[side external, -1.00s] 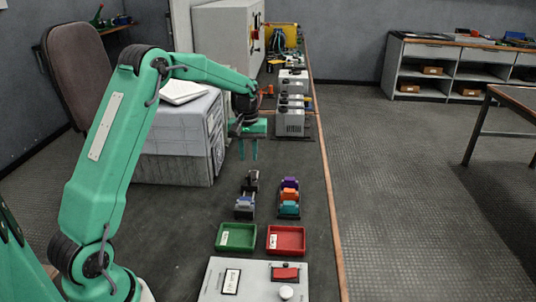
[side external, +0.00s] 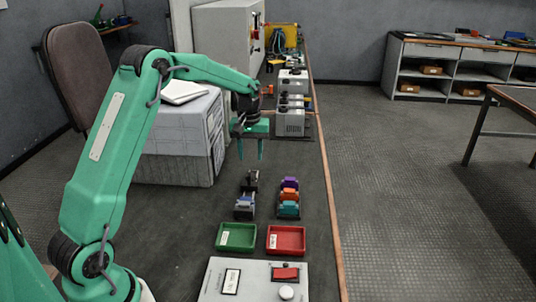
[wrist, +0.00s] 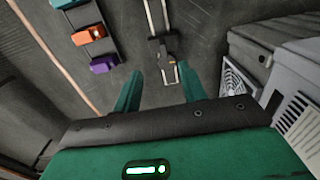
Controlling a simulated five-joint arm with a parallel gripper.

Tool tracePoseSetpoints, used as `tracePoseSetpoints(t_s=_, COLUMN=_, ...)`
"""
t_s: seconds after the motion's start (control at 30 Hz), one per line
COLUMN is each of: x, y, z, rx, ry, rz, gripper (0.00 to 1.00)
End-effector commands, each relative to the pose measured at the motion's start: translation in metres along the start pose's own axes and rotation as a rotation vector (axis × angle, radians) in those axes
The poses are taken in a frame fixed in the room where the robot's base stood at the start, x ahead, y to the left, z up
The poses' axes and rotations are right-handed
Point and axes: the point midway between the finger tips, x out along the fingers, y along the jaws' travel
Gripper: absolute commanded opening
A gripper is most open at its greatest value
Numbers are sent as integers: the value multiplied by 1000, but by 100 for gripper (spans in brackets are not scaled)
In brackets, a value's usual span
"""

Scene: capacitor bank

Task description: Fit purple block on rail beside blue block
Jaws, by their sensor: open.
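The purple block (side external: 290,183) sits at the far end of a row on the right-hand holder, with an orange block and a teal block nearer the camera. In the wrist view the purple block (wrist: 104,64) is left of my fingers. The blue block (side external: 244,203) sits at the near end of the rail (wrist: 154,16) on the left; it is out of the wrist view. A dark end piece (side external: 251,180) is at the rail's far end. My gripper (side external: 251,153) is open and empty, pointing down above the table beyond both rows. Its fingers (wrist: 160,72) show apart in the wrist view.
The orange block (side external: 289,194) and teal block (side external: 288,209) stand close to the purple one. A green tray (side external: 236,248), a red tray (side external: 286,252) and a control box (side external: 231,281) are nearer. Grey devices (side external: 290,120) stand beyond. The table between the rows is clear.

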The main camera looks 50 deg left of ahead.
Motion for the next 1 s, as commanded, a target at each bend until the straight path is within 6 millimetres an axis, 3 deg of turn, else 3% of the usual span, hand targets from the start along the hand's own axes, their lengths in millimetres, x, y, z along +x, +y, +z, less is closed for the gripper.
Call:
tracePoseSetpoints(t_s=0.43, x=-9, y=115, z=-4, rx=7, ry=86, rz=62, gripper=42)
tracePoseSetpoints(t_s=0.57, x=-10, y=125, z=-4, rx=5, ry=93, rz=69, gripper=42)
tracePoseSetpoints(t_s=1.0, x=-2, y=124, z=-4, rx=4, ry=91, rz=68, gripper=42)
